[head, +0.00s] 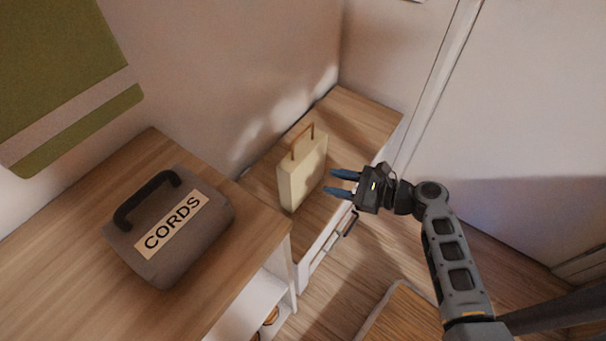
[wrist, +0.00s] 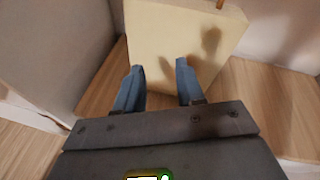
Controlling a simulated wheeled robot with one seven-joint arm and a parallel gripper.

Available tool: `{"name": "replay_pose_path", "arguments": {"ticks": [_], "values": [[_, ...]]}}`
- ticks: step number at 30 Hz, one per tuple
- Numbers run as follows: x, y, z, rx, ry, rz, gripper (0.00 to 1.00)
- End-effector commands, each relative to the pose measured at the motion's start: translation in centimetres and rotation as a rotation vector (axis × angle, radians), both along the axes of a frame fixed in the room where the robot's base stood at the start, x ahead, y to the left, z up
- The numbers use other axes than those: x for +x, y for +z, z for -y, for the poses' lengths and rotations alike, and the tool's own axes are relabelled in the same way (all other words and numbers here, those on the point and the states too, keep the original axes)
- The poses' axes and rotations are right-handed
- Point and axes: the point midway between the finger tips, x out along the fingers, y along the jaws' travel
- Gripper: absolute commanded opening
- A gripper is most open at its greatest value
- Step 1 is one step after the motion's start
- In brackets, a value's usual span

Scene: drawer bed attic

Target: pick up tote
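A cream tote (head: 302,171) with a thin brown handle stands upright on the lower wooden top in the head view. In the wrist view the tote's broad side (wrist: 180,45) fills the upper middle, and only the base of its handle shows at the top edge. My gripper (head: 329,182) is to the right of the tote, with its blue fingers pointing at the tote. The fingers (wrist: 160,70) are apart with nothing between them. I cannot tell whether the fingertips touch the tote's side.
A grey case labelled CORDS (head: 168,228) with a black handle sits on the nearer wooden top (head: 60,260). The lower wooden top (head: 356,115) has bare room behind the tote. A drawer handle (head: 347,226) sticks out below its front edge. Walls close off the back.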

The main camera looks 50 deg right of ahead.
Motion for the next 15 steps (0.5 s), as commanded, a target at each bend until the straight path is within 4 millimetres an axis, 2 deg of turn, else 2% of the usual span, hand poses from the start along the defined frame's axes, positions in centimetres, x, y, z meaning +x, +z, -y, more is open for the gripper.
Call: {"name": "replay_pose_path", "arguments": {"ticks": [1,3,6,11,15], "values": [[0.8,0.9,2.3,0.082,-0.016,0.047,0.38],[1.3,2.4,4.3,0.184,-0.022,0.103,0.38],[1.5,4.1,6.3,0.281,-0.018,0.161,0.38],[2.0,5.3,7.4,0.34,-0.008,0.198,0.38],[4.0,5.3,6.7,0.343,-0.005,0.199,0.38]]}}
